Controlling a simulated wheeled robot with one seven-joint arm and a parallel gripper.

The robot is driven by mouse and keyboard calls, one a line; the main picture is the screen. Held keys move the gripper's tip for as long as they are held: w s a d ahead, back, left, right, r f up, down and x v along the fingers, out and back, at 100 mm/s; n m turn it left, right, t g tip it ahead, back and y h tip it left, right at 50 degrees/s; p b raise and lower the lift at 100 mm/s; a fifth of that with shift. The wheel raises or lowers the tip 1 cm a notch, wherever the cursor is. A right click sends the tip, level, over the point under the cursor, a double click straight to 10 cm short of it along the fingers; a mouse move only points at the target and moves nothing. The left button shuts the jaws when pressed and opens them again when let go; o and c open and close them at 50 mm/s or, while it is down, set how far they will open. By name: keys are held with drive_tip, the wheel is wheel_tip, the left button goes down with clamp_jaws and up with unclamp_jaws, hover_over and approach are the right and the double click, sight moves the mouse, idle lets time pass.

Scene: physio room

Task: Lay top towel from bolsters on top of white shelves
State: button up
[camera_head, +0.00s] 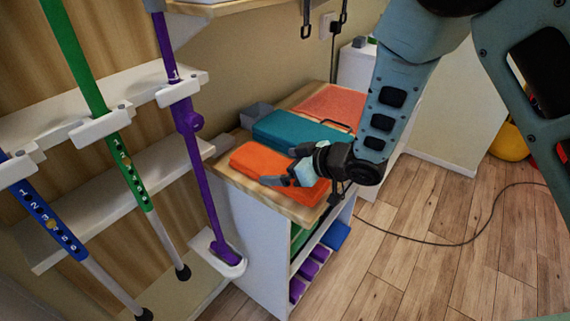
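An orange folded towel-like block (258,160) lies flat on the wooden top (306,214) of the white shelves (262,248), at the near end. My gripper (283,167) is over the right part of the orange block, with its fingers spread and nothing seen between them. Whether the fingers touch the block is hard to tell. A teal block (290,130) lies just behind the orange one, and a salmon-coloured flat piece (332,103) lies farther back on the same top. I cannot make out a separate stack of bolsters.
Purple (309,270), green and blue items fill the lower shelves. A rack with blue, green (132,177) and purple (195,140) poles stands close on the left. A grey box (256,114) sits near the wall. A cable (440,243) crosses the open wooden floor at right.

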drive_tip(key=shift+r, duration=0.15)
drive_tip(key=v, duration=1.2)
drive_tip(key=s+d+r+m+g+h, duration=0.1)
drive_tip(key=s+d+r+g+h, duration=0.1)
drive_tip(key=s, duration=1)
drive_tip(key=s+d+r+m+g+h, duration=0.2)
drive_tip(key=s+g+h, duration=0.3)
drive_tip(key=s, duration=0.7)
drive_tip(key=shift+r+h, duration=0.6)
drive_tip(key=shift+h, duration=0.6)
drive_tip(key=shift+w+r, duration=0.1)
